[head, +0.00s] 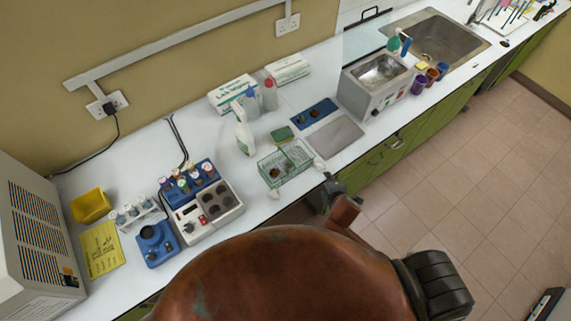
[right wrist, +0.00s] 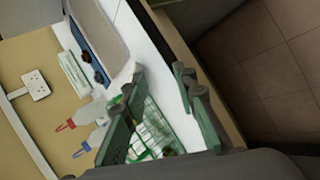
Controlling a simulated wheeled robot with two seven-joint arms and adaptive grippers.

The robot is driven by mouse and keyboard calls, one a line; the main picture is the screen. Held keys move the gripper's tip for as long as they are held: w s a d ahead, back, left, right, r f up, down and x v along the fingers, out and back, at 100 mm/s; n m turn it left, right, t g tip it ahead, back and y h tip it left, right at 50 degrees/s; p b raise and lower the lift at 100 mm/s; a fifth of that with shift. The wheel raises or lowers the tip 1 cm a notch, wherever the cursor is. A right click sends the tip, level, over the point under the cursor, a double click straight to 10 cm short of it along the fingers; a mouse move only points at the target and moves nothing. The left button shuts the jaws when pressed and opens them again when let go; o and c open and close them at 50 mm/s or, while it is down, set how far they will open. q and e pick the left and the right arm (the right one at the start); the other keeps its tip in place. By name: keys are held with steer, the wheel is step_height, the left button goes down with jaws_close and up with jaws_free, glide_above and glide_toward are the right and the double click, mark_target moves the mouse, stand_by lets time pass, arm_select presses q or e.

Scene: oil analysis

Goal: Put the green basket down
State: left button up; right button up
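The green wire basket (head: 286,163) sits on the white counter near its front edge, with small items inside. It appears level; I cannot see a gap beneath it. It also shows in the right wrist view (right wrist: 152,130), partly hidden behind one finger. My right gripper (head: 333,188) is at the counter's front edge, just right of the basket. In the right wrist view its two fingers (right wrist: 160,82) are spread apart with white counter visible between them, and nothing is clearly clamped. My left gripper is not in view.
A spray bottle (head: 244,134) stands behind the basket. A metal plate (head: 336,137) lies to its right, before the water bath (head: 376,83). A heating block unit (head: 208,212) stands left. The counter between this unit and the basket is fairly clear.

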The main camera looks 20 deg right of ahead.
steer(key=w+a+r+n+t+y, duration=0.3)
steer(key=w+a+r+n, duration=0.35)
steer(key=n, duration=0.65)
steer(key=n+y+p, duration=0.1)
steer(key=n+y, duration=0.2)
steer(key=n, duration=0.8)
glide_toward(286, 156)
steer(key=w+a+f, duration=0.1)
steer(key=w+f, duration=0.1)
steer(key=x, duration=0.7)
steer(key=shift+w+d+r, duration=0.1)
steer(key=shift+w+d, duration=0.05)
steer(key=shift+w, duration=0.2)
steer(key=shift+c, duration=0.4)
jaws_close()
steer(key=shift+r, duration=0.1)
